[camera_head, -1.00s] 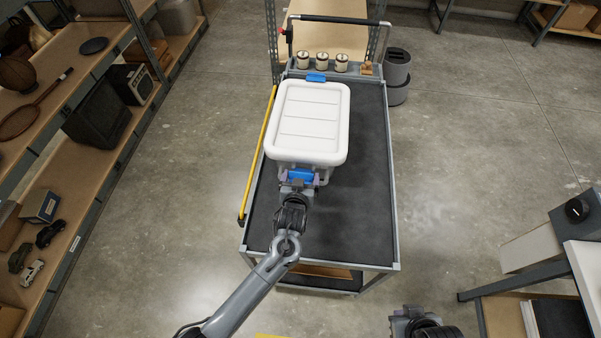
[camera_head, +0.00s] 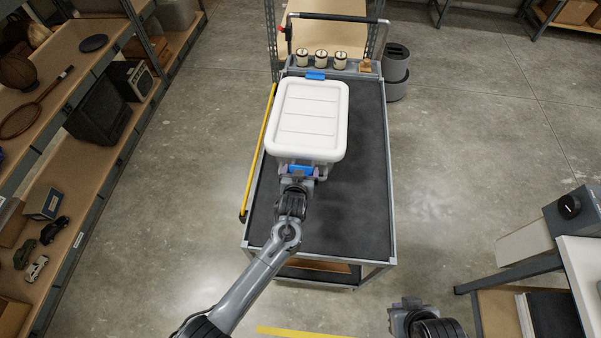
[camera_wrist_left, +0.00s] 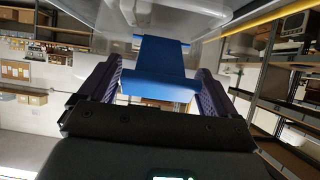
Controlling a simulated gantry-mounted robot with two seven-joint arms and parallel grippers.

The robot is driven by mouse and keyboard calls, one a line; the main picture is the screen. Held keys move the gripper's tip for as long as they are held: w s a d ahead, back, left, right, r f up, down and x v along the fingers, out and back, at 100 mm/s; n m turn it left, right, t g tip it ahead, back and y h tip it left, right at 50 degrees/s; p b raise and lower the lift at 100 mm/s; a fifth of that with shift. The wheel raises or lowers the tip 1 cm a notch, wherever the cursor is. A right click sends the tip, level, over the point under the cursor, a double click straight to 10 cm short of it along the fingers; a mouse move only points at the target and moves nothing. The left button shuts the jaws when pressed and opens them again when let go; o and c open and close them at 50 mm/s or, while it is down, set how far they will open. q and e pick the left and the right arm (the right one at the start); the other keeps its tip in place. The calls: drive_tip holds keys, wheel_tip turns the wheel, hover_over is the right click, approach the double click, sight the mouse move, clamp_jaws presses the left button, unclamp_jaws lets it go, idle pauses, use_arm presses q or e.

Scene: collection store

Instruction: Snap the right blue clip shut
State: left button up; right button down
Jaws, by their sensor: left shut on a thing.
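A clear box with a white lid (camera_head: 307,119) stands on the cart. One blue clip (camera_head: 315,76) is at its far end. Another blue clip (camera_head: 301,169) is at its near end, partly hidden by my left gripper (camera_head: 298,175). In the left wrist view this near clip (camera_wrist_left: 160,68) hangs at the box wall, its lower part between the two fingers of the left gripper (camera_wrist_left: 158,90). The left gripper is shut on it. Whether the clip is latched cannot be told. My right gripper (camera_head: 406,308) is at the bottom right, away from the box; its finger state is unclear.
The dark cart top (camera_head: 355,190) is bare right of and in front of the box. A yellow stick (camera_head: 258,155) lies along its left edge. Several small items, including jars (camera_head: 321,57), stand at the far end. Shelves (camera_head: 105,130) are left and a table (camera_head: 580,270) right.

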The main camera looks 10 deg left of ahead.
use_arm(q)
drive_tip(key=shift+w+r, duration=0.1)
drive_tip(key=shift+r, duration=0.1)
idle(0.7)
drive_tip(key=o, duration=1)
drive_tip(key=shift+o, duration=0.9)
drive_tip(key=shift+w, duration=0.15)
drive_tip(key=v, duration=1.1)
drive_tip(key=shift+p, duration=0.45)
drive_tip(key=shift+d, duration=0.1)
drive_tip(key=shift+c, duration=0.2)
